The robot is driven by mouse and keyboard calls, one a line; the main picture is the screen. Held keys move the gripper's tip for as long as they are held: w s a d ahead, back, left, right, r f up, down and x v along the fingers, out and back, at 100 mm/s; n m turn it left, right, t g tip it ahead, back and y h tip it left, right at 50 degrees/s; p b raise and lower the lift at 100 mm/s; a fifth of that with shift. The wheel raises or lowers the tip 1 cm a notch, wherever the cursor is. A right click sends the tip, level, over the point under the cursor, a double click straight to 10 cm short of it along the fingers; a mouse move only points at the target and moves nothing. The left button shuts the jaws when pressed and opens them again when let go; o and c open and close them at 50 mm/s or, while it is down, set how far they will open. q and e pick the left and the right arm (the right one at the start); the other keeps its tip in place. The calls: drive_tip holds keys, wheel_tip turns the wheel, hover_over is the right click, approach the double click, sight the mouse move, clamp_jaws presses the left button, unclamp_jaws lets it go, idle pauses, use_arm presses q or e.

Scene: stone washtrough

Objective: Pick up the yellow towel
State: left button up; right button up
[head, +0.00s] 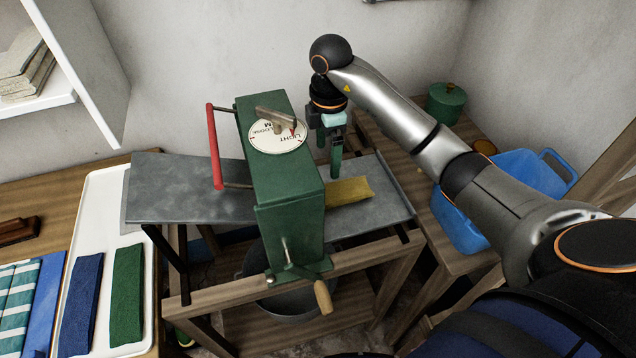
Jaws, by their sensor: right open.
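The yellow towel (349,191) is a folded strip lying on the right grey board (372,205) of the green wringer (283,188). Its left end is against or close to the wringer's side; I cannot tell if it reaches in. My right gripper (334,166) points down just above and behind the towel, its fingers open and empty. The fingertips look close to the towel's far edge, but I cannot tell the exact gap. My left gripper is not in the head view.
The wringer has a red handle (213,147) and a dial (277,136). A white tray (100,195) at left holds blue and green towels. A blue basin (520,170) and green pot (445,103) stand at right. A metal bowl (291,306) sits below the wringer.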

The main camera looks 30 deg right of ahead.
drive_tip(key=b, duration=0.2)
hover_over(330, 192)
drive_tip(key=f, duration=0.4)
drive_tip(key=a+f, duration=0.1)
drive_tip(key=f, duration=0.1)
drive_tip(key=shift+f, duration=0.3)
drive_tip(key=shift+s+d+f+p, duration=0.1)
drive_tip(key=shift+d+f+p, duration=0.1)
drive_tip(key=shift+f, duration=1.3)
drive_tip(key=shift+d+f+p, duration=0.2)
drive_tip(key=shift+f, duration=1.25)
drive_tip(key=shift+c, duration=0.4)
drive_tip(key=c, duration=1.3)
drive_tip(key=shift+c, duration=0.4)
drive_tip(key=shift+r, duration=0.2)
